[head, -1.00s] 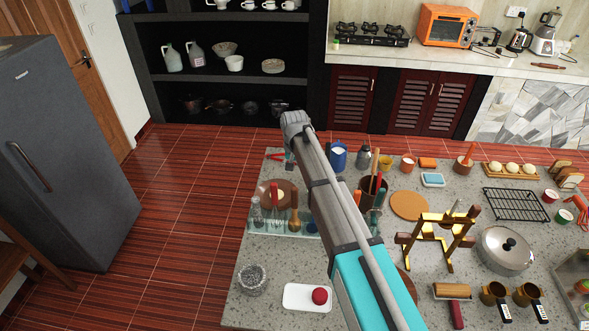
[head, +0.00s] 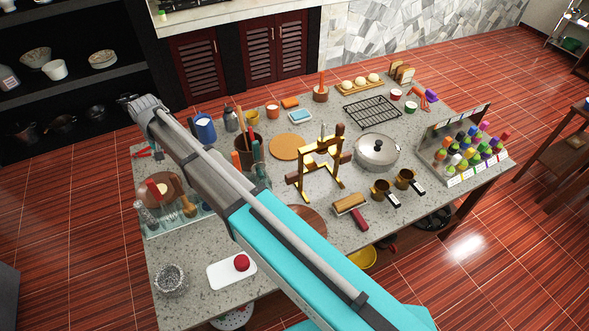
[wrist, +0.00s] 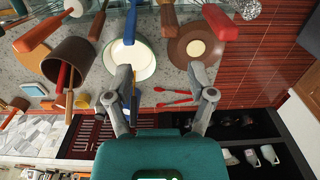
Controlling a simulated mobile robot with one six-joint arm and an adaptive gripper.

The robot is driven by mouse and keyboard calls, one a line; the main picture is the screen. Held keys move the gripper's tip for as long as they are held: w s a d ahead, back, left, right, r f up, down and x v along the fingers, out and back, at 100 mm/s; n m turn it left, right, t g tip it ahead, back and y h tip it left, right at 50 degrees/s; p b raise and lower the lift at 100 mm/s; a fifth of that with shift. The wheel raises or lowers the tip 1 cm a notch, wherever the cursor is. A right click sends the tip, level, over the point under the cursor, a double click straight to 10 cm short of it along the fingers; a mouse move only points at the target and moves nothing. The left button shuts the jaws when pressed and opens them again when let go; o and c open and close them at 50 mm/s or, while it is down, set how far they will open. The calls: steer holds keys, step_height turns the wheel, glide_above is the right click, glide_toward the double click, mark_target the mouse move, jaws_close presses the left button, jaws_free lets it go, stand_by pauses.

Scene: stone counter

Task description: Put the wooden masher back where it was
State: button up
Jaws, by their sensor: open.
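My gripper (wrist: 165,92) is open and empty in the wrist view, its fingers apart over the far left part of the counter. A brown wooden handle (wrist: 168,22) shows at the top of the wrist view, beyond the fingers. A brown utensil holder (head: 245,157) with several handles stands partly behind my arm.
A gold and wooden stand (head: 304,178), a lidded pot (head: 377,151) and a bottle rack (head: 430,160) lie further right. Bare counter (head: 185,248) shows at front left.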

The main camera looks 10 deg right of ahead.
steer(key=s+d+m, duration=0.1)
steer(key=s+d, duration=0.2)
steer(key=d, duration=0.9)
steer(key=s+d, duration=0.2)
steer(key=d, duration=1)
steer(key=s+d, duration=0.6)
steer(key=d, duration=0.3)
steer(key=s+d+m, duration=0.1)
steer(key=s+d, duration=0.5)
steer(key=d, duration=0.3)
steer(key=shift+m, duration=0.3)
steer(key=shift+f, duration=0.1)
step_height(320, 180, down, 14)
steer(key=b, duration=1.3)
steer(key=shift+r+b, duration=0.2)
steer(key=shift+b, duration=0.2)
steer(key=shift+c, duration=0.3)
